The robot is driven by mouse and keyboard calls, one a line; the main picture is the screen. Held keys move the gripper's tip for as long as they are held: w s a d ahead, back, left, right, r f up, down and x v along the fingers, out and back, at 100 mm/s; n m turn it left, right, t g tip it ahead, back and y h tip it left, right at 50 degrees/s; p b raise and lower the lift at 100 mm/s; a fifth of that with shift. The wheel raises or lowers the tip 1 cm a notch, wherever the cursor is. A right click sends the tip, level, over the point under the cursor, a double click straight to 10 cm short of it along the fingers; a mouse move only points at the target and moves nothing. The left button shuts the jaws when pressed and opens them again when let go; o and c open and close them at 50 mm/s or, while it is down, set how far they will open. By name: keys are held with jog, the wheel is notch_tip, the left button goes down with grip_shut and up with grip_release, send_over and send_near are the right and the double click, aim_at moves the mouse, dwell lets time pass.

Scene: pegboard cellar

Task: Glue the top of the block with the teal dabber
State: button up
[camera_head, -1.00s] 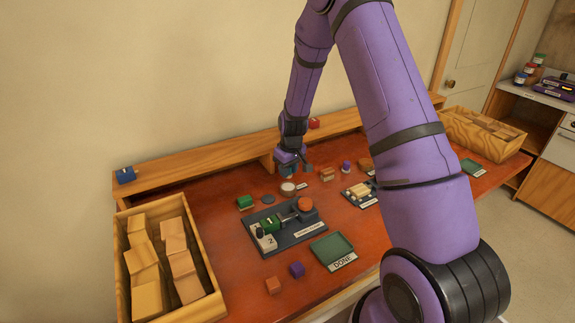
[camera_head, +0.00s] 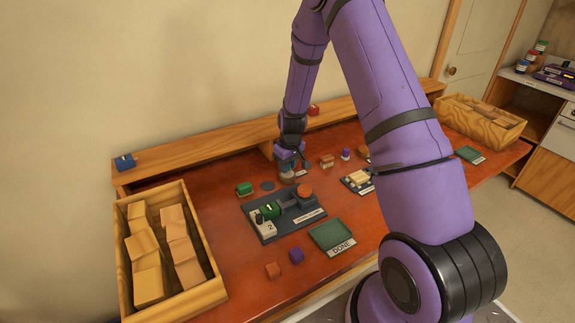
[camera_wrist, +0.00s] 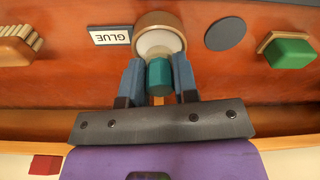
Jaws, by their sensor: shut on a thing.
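My gripper (camera_wrist: 159,66) is shut on the teal dabber (camera_wrist: 159,76), which stands between its two blue-grey fingers in the wrist view. The dabber's far end is at the glue pot (camera_wrist: 149,20), a round brown-rimmed pot with a pale inside; whether it dips in is unclear. In the head view my gripper (camera_head: 290,161) is over the pot (camera_head: 286,176) and hides part of it. A dark fixture (camera_head: 290,226) in front holds a green piece marked 1 (camera_head: 269,211), a white piece marked 2 (camera_head: 264,228) and an orange round part (camera_head: 304,190). I cannot tell which piece is the block.
A GLUE label (camera_wrist: 109,36) lies beside the pot. A dark disc (camera_wrist: 225,34) and a green-topped block (camera_wrist: 289,51) are near it. A DONE tray (camera_head: 332,236) and two small cubes are at the front. Wooden crates stand left (camera_head: 217,289) and right (camera_head: 513,133).

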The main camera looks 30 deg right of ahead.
jog(key=shift+f, duration=0.55)
dwell(1.6)
jog(key=shift+r, duration=0.15)
jog(key=shift+r, duration=3.4)
